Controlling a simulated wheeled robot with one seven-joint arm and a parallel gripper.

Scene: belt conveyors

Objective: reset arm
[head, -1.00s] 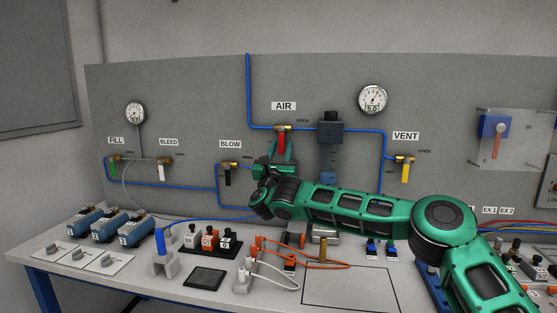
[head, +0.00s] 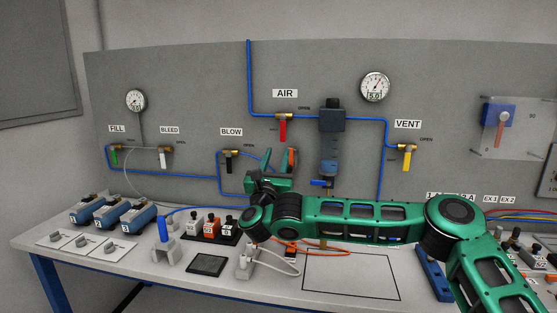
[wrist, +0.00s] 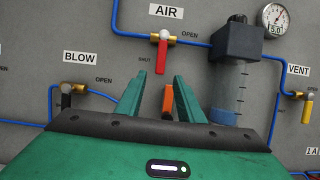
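My green arm reaches in from the right across the bench. My gripper (head: 280,160) is in front of the back panel, below the AIR valve, with its fingers pointing up and toward the panel. An orange piece (wrist: 168,100) shows between the finger bases.
The filter unit (head: 331,118) stands on the panel right of my gripper. The BLOW (head: 228,161) and VENT (head: 406,161) valves are on either side. Below lie a black block with switches (head: 210,226), a blue-handled holder (head: 163,240) and cables. Free room is in front of the panel, above the bench.

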